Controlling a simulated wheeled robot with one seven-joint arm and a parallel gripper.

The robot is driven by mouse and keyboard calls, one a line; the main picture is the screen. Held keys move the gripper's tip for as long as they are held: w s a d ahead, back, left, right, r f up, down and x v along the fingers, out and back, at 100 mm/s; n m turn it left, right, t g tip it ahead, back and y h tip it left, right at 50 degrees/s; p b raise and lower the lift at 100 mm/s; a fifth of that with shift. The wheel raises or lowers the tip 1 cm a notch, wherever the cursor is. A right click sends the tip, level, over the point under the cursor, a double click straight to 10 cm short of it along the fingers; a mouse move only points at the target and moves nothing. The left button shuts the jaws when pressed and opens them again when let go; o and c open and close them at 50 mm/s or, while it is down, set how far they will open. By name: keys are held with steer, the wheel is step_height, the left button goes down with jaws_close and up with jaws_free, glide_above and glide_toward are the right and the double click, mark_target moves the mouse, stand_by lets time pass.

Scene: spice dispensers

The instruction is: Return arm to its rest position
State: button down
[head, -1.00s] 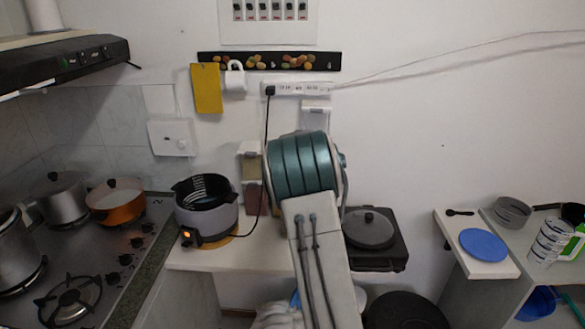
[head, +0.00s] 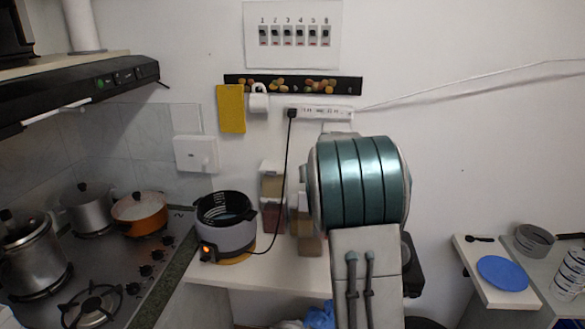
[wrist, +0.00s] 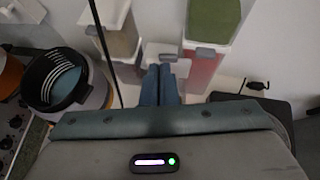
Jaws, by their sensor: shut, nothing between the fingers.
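My gripper (wrist: 160,84) shows in the wrist view with its two blue-grey fingers together and nothing held between them. In the head view my raised arm hides it. Spice dispensers stand by the wall beyond the fingers: one with a pale lid and tan contents (wrist: 118,38) to the left, one with a green top (wrist: 212,20) to the right, with a red-filled container (wrist: 203,70) below it. In the head view, dispensers show left of my arm, one with tan and red parts (head: 273,197) and another (head: 307,225) partly behind the arm.
A grey cooker (head: 226,232) with an orange light stands left on the white counter (head: 262,274). Its black cord runs up to a power strip (head: 320,113). A stove with an orange pot (head: 140,214) is further left. A blue plate (head: 503,273) lies on the right shelf.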

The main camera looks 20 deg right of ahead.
steer(key=s+a+r+m+g+h+b, duration=0.1)
steer(key=s+a+r+m, duration=0.1)
steer(key=s+m, duration=0.65)
steer(key=s+a+r+m+g+h+b, duration=0.1)
steer(key=s+a+m, duration=0.1)
steer(key=s+m, duration=0.7)
steer(key=s+a+f+m+g+y, duration=0.1)
steer(key=s+a+f+m+g, duration=0.1)
steer(key=s, duration=0.6)
steer(key=s+a+f+m+g+y+b, duration=0.1)
steer(key=s+a+f+m+g+y, duration=0.1)
steer(key=s+a+f+m, duration=0.2)
steer(key=s+a+f+m+g+y+b, duration=0.1)
steer(key=s+a+f+m, duration=0.2)
steer(key=s+a+m, duration=0.4)
steer(key=s+m, duration=0.3)
steer(key=s, duration=0.1)
steer(key=shift+s+a+g, duration=0.4)
